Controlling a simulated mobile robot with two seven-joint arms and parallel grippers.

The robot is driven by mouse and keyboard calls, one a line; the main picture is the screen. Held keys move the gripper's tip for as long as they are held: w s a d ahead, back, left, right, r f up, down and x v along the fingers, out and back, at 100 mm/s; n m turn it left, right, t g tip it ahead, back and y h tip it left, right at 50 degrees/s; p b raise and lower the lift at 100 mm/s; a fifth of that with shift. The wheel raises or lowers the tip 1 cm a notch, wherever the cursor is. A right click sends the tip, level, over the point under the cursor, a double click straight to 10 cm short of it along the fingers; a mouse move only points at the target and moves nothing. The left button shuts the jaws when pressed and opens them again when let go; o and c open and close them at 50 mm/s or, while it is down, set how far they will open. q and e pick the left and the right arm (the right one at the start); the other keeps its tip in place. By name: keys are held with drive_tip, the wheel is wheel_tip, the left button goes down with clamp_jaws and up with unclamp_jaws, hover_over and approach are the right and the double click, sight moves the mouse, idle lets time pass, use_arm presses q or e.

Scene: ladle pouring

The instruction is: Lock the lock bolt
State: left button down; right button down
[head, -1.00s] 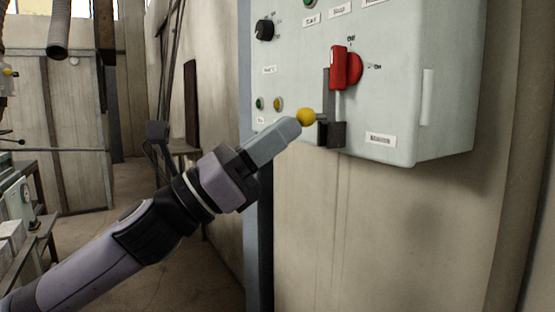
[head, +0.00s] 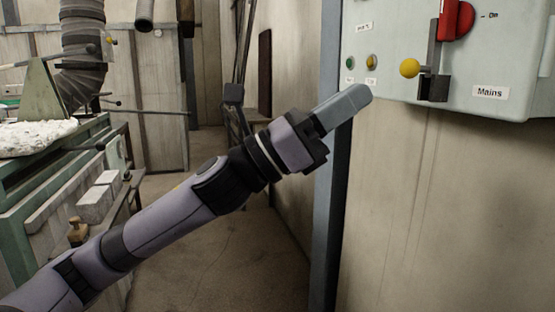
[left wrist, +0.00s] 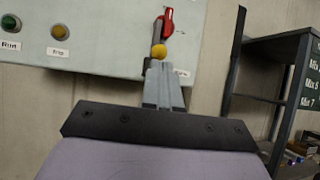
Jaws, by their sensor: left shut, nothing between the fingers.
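The lock bolt has a yellow ball knob (head: 409,68) on a short stem at a dark bracket (head: 433,88), low on the grey-green panel box (head: 470,65). The knob also shows in the left wrist view (left wrist: 158,51), just beyond my fingertips. The red switch handle (head: 456,20) stands upright above the bracket, partly cut off at the top of the head view. My left gripper (head: 362,94) is shut and empty, below and left of the knob, with a gap between them in the head view. My right gripper is not in view.
A "Mains" label (head: 490,92) is to the right of the bracket. Two small round buttons (head: 371,62) are on the panel's left part. A green workbench (head: 60,160) stands at the left. A shelf unit (left wrist: 285,70) shows at the right in the left wrist view.

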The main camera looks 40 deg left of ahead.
use_arm(q)
drive_tip(key=b+v, duration=0.5)
drive_tip(key=v, duration=0.4)
drive_tip(key=shift+f, duration=0.2)
